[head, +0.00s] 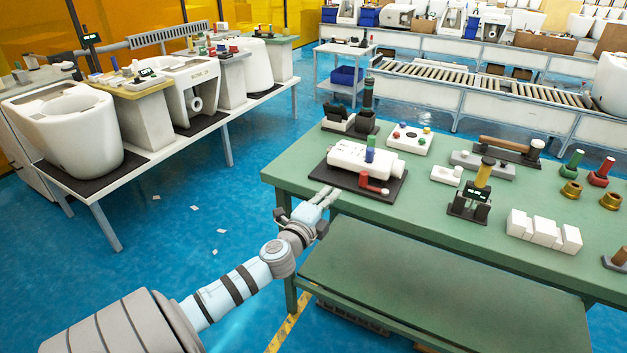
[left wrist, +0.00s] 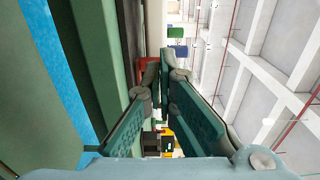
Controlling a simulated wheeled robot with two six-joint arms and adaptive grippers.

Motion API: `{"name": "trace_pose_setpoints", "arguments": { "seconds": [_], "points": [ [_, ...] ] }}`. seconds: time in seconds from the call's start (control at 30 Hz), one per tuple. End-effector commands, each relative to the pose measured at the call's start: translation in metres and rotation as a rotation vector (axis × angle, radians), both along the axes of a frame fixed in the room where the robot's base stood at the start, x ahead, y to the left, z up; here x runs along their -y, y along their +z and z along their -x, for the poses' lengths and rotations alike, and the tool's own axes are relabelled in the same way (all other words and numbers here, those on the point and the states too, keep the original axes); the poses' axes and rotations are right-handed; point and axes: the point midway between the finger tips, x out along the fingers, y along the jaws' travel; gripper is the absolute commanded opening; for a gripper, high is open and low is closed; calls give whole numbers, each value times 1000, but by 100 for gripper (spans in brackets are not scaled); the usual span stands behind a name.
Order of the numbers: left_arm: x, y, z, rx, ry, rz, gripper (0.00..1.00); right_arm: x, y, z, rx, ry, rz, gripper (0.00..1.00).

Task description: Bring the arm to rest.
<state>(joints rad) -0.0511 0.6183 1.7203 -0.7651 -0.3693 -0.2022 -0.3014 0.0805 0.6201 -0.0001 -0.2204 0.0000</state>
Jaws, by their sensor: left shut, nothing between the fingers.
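My left arm reaches in from the lower left of the head view. My left gripper (head: 327,194) is by the left front edge of the green workbench (head: 400,205). It is shut and empty. In the left wrist view, the fingers of my left gripper (left wrist: 162,70) come together with nothing held between them. My right arm and gripper are not in view.
A white device (head: 352,158) with a blue knob and red lever sits on a black mat just beyond the gripper. Tools and fittings cover the bench top. A table with toilets (head: 65,130) stands left.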

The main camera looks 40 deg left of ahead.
Motion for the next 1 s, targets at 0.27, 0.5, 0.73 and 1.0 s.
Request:
{"name": "trace_pose_setpoints", "arguments": {
  "seconds": [0.27, 0.5, 0.73, 1.0],
  "points": [
    [7, -2, 46, 0, -10, 1, 0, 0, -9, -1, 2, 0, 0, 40],
    [5, -1, 50, 3, -5, 2, 0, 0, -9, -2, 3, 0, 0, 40],
    [-25, -75, 59, -147, 45, 157, 0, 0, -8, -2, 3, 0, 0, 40],
    [-43, -320, 208, -531, 442, 748, 0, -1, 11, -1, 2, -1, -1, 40]
  ]
}}
